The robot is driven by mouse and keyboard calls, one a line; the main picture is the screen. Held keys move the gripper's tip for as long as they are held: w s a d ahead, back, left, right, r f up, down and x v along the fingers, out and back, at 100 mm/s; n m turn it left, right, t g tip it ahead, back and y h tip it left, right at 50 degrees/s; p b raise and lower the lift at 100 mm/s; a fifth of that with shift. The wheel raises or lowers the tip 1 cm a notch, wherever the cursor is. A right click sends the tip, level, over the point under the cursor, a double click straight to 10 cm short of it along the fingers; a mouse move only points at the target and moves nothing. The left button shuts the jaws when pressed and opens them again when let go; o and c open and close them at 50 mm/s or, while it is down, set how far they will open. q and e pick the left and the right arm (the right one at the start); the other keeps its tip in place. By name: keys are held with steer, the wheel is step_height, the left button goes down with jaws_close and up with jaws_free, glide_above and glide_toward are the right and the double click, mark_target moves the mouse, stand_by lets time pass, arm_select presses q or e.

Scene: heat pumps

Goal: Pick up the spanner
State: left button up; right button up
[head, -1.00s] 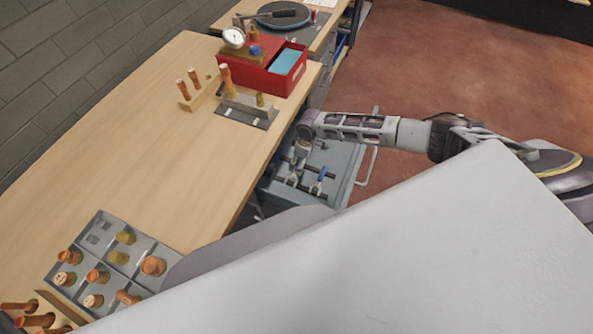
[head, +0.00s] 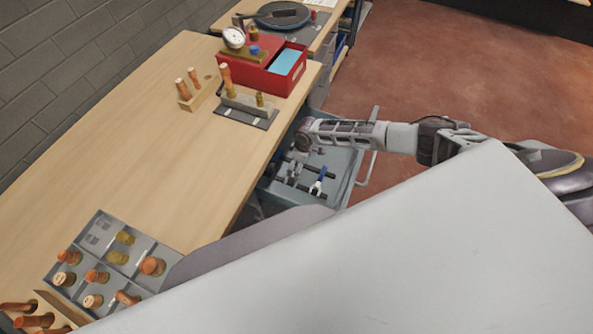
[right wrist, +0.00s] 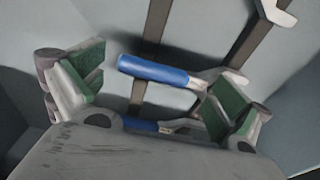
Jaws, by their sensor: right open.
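A spanner with a blue handle (right wrist: 152,69) and a metal head lies in the open drawer and shows between the finger pads in the right wrist view. A second blue-handled tool (right wrist: 142,125) is partly hidden behind the gripper body. One blue-handled tool (head: 322,176) shows in the drawer in the head view; I cannot tell which of the two it is. My right gripper (right wrist: 162,76) is open around the spanner's outline, its pads apart from the handle. In the head view my right arm reaches over the drawer from the right. My left gripper is not in view.
The grey drawer (head: 343,163) stands open beside the wooden bench (head: 140,130). Dark rails (right wrist: 158,20) cross its floor, and another metal tool head (right wrist: 278,12) shows at the top right. A red box (head: 285,75) and a grey tray (head: 87,230) with several fittings stand on the bench.

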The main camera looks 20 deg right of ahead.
steer(key=c, duration=1.1)
steer(key=shift+s, duration=0.1)
steer(key=c, duration=0.4)
steer(key=shift+s+f, duration=0.1)
steer(key=r, duration=1.8)
steer(key=shift+w+r, duration=0.15)
steer(key=shift+w, duration=0.1)
steer(key=shift+s, duration=0.15)
